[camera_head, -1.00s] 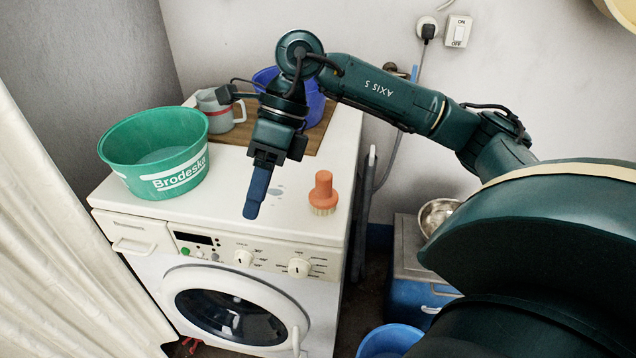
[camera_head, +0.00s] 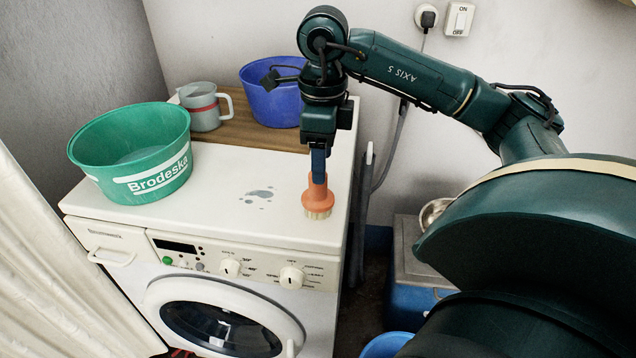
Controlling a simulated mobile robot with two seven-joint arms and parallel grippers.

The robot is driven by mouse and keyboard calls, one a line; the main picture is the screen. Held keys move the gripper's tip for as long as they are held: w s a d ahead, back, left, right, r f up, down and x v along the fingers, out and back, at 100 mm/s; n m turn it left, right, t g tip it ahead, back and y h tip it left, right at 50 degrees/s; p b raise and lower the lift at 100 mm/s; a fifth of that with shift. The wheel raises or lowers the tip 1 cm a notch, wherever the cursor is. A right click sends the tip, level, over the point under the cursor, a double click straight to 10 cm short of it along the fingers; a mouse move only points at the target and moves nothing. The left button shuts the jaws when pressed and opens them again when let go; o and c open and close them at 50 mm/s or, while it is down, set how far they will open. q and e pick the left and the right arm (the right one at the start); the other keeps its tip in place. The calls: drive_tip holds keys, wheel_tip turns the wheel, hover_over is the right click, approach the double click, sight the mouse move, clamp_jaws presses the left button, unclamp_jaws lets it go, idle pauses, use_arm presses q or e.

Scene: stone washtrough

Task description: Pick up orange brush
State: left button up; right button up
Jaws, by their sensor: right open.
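The orange brush (camera_head: 318,200) stands upright on the white washing machine top, near its right front, with its pale bristles down. My right gripper (camera_head: 318,172) comes down from above, its blue fingers pointing down at the brush handle. The fingers overlap the upper part of the handle in this view. The gripper is open; I cannot tell whether the fingers touch the handle. My left gripper is not in view.
A green Brodeska tub (camera_head: 133,160) stands at the left of the washing machine (camera_head: 225,215). A grey jug (camera_head: 203,108) and a blue tub (camera_head: 270,98) stand on a wooden board (camera_head: 240,130) at the back.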

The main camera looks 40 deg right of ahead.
sight(318, 193)
drive_tip(key=f, duration=0.5)
drive_tip(key=shift+w+a, duration=0.2)
drive_tip(key=shift+a, duration=0.1)
drive_tip(key=shift+c, duration=0.3)
drive_tip(key=c, duration=1)
